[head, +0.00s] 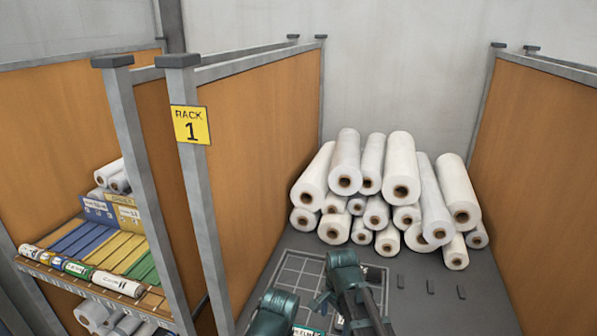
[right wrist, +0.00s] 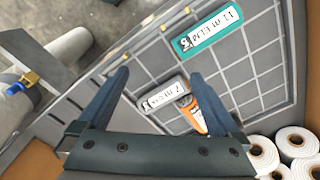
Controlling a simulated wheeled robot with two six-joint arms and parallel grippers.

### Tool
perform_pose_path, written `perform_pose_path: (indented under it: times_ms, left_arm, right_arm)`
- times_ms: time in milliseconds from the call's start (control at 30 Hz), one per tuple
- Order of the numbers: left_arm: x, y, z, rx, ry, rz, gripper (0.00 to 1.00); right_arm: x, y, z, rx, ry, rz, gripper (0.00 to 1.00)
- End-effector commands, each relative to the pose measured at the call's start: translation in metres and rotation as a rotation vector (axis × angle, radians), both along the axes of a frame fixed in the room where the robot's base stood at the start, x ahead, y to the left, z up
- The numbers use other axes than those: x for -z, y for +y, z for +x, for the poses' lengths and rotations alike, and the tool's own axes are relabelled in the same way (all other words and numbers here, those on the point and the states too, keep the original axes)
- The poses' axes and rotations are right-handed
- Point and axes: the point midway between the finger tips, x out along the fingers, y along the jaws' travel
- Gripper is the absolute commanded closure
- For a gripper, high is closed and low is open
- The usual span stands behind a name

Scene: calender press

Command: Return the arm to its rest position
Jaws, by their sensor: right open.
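My right gripper (right wrist: 160,76) shows in the right wrist view with its two blue fingers spread and nothing between the tips. Beyond the fingers is a dark gridded tray (right wrist: 255,85). Dark arm links of mine (head: 345,280) cover part of the tray (head: 300,270) in the head view; no fingertips can be made out there. My left gripper is not in view.
White rolls (head: 401,180) are piled against the back wall between orange panels (head: 240,160). A yellow "RACK 1" sign (head: 190,125) hangs on a grey post. Left of it, a shelf (head: 110,255) holds several rolls.

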Motion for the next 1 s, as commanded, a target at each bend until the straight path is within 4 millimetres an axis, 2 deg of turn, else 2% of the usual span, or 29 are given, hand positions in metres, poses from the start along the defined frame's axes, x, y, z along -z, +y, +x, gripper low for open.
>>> perform_pose_path:
  times_ms: [33,200,633,667,700,1000]
  left_arm:
    - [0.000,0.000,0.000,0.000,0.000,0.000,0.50]
    - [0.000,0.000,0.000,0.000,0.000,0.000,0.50]
    - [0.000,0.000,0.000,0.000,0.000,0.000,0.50]
    - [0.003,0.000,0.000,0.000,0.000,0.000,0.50]
    - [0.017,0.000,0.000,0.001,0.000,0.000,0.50]
    - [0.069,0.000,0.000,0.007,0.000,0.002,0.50]
  right_arm:
    - [0.000,-0.012,-0.014,-0.099,-0.005,-0.004,0.01]
    - [0.000,-0.037,-0.037,-0.441,-0.019,-0.020,0.01]
    - [0.000,-0.072,-0.074,-0.960,-0.037,-0.055,0.01]
    - [0.002,-0.072,-0.076,-0.988,-0.037,-0.057,0.01]
    - [0.017,-0.060,-0.077,-1.012,-0.026,-0.057,0.01]
    - [0.069,-0.004,-0.103,-1.167,0.048,-0.075,0.01]
